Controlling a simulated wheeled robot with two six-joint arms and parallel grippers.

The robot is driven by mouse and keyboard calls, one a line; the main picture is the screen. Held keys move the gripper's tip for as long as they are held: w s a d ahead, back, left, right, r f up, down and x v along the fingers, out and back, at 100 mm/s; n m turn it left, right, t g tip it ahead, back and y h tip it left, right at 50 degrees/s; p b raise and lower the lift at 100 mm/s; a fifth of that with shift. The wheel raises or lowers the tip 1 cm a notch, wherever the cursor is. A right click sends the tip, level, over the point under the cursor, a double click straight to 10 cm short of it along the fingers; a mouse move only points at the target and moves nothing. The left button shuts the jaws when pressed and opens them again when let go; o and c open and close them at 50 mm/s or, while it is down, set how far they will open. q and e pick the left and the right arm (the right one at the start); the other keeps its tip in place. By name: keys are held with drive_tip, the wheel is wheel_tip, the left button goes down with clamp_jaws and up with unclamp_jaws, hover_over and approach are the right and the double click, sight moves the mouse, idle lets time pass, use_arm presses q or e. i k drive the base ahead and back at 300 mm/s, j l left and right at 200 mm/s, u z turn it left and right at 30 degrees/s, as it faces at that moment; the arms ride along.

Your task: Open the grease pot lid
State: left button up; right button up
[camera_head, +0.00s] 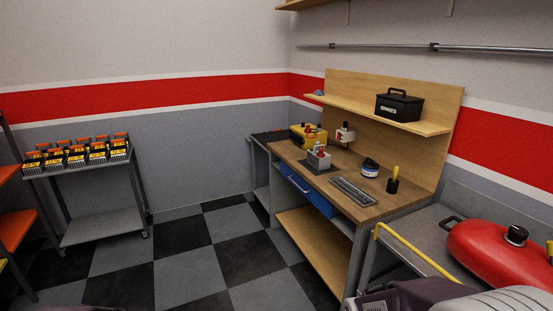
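A small round pot (371,167), pale with a blue band and a dark top, stands on the wooden workbench (361,207). It may be the grease pot, but it is too small to be sure. Its dark top looks in place, so it appears closed. It stands upright, behind a grey ribbed tray and left of a dark holder with a yellow-handled tool. Neither of my grippers shows in this view.
The bench also holds a yellow machine (308,135), a grey-and-red vise-like device (318,160) and a ribbed tray (354,191). A black toolbox (398,105) sits on the shelf above. A red tank (500,250) is at right. Checkered floor (180,265) left of the bench is clear.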

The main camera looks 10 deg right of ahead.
sight(371, 164)
drive_tip(key=i+z, duration=0.1)
drive_tip(key=i, duration=0.7)
drive_tip(key=i+j+z, duration=0.15)
drive_tip(key=i, duration=0.65)
drive_tip(key=i+j+z, duration=0.1)
drive_tip(key=i+z, duration=0.3)
drive_tip(key=i+j+z, duration=0.2)
drive_tip(key=z, duration=0.25)
drive_tip(key=i+j+z, duration=0.5)
drive_tip(key=j+z, duration=0.3)
drive_tip(key=i+j+z, duration=0.15)
drive_tip(key=j+z, duration=0.15)
drive_tip(key=j, duration=0.25)
drive_tip(key=i+j+z, duration=0.15)
drive_tip(key=j, duration=0.15)
drive_tip(key=i, duration=0.3)
